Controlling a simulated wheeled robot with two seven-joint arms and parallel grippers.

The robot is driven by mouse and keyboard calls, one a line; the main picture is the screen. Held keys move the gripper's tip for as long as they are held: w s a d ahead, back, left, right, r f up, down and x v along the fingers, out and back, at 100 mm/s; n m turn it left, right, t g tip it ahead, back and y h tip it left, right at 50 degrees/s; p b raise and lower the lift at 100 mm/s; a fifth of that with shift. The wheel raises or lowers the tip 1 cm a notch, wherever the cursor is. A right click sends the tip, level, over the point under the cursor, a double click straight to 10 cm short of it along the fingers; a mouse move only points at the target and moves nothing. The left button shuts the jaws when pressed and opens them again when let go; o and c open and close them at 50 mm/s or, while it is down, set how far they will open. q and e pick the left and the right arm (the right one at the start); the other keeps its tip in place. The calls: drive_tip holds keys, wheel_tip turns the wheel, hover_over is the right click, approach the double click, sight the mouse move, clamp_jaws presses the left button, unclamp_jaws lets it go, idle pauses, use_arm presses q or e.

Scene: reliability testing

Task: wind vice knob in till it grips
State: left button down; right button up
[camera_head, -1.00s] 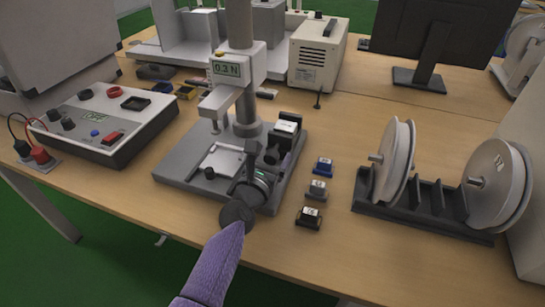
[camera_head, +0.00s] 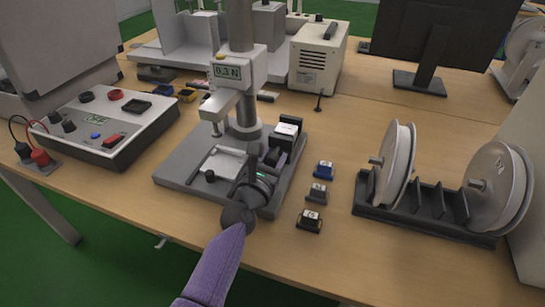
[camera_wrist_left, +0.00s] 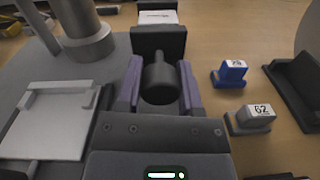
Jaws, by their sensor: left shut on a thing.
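The small black vice (camera_head: 284,141) stands at the right side of the grey stand base, with a white-topped block (camera_head: 288,127) at its far end. In the left wrist view the vice (camera_wrist_left: 158,40) is straight ahead, with the white block (camera_wrist_left: 158,17) behind its near jaw. The black round vice knob (camera_wrist_left: 159,76) sticks out toward me. My left gripper (camera_head: 262,172) is at the near end of the vice. Its two purple-grey fingers (camera_wrist_left: 160,86) are closed on either side of the knob. The knob is hidden behind the gripper in the head view. My right gripper is out of view.
The force stand (camera_head: 238,72) with its display rises left of the vice. A pale plate (camera_head: 222,163) lies on its base. Several small labelled blocks, one blue (camera_head: 323,169), stand to the right. A spool rack (camera_head: 425,207) is further right.

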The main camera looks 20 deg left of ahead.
use_arm(q)
drive_tip(key=shift+m, duration=0.3)
drive_tip(key=m+p, duration=0.1)
drive_tip(key=m, duration=0.3)
drive_tip(key=shift+m, duration=0.4)
drive_tip(key=m, duration=0.4)
drive_tip(key=shift+d+p, duration=0.1)
drive_tip(key=shift+p, duration=0.3)
drive_tip(key=m+p, duration=0.1)
drive_tip(key=m, duration=0.4)
drive_tip(key=shift+m, duration=0.4)
drive_tip(key=shift+f+m+p, duration=0.1)
drive_tip(key=shift+m+p, duration=0.35)
drive_tip(key=shift+m, duration=1.55)
drive_tip(key=shift+c, duration=1.2)
unclamp_jaws()
drive_tip(key=shift+s, duration=0.1)
